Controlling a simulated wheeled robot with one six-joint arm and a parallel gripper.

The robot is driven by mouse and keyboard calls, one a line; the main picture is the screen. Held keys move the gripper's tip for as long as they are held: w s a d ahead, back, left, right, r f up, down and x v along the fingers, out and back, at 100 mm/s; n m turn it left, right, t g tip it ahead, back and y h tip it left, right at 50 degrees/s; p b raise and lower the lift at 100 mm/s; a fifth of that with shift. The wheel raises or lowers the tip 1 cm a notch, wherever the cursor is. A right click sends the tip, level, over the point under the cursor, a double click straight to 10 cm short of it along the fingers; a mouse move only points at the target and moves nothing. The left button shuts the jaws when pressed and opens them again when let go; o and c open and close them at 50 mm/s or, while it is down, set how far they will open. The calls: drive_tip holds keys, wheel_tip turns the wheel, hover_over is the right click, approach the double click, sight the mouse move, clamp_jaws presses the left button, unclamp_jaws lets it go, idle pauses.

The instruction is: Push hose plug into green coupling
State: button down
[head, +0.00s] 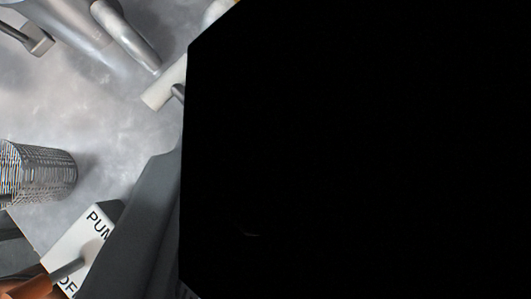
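No green coupling shows in the head view, and I cannot make out a hose plug. A silvery cylinder with a fine mesh-like pattern (45,173) lies at the left edge; I cannot tell whether it is part of the hose. A large flat black shape covers the right two thirds of the picture and hides what is there. A dark grey shape along its lower left edge may be part of my gripper. No fingertips can be made out, so neither their opening nor anything held shows.
A white label block (90,240) with the letters "PUM" and part of a second word stands at the lower left, with a grey rod across it. Grey metal pipes (125,32) and a pale short cylinder (163,88) are at the top. Bare grey surface (110,125) lies between.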

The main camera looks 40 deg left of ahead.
drive_tip(key=shift+f, duration=0.95)
drive_tip(key=c, duration=1.1)
unclamp_jaws()
drive_tip(key=v, duration=1.7)
drive_tip(key=shift+s+d+r, duration=0.1)
drive_tip(key=shift+r, duration=0.05)
drive_tip(key=s+a+r+m+t+h, duration=0.2)
drive_tip(key=s+r, duration=0.4)
drive_tip(key=s, duration=0.3)
drive_tip(key=s+a+r+m+t+h, duration=0.2)
drive_tip(key=s+a+r+m+t, duration=0.1)
drive_tip(key=s, duration=0.7)
drive_tip(key=s+a+r+m+t+h, duration=0.2)
drive_tip(key=s+r+t, duration=0.4)
drive_tip(key=s+r, duration=0.3)
drive_tip(key=shift+s+a+r+m, duration=0.2)
drive_tip(key=shift+s+a+m, duration=0.05)
drive_tip(key=shift+a+m, duration=0.25)
drive_tip(key=shift+s+a+r+m, duration=0.2)
drive_tip(key=shift+s+a+m, duration=0.15)
drive_tip(key=shift+m, duration=0.15)
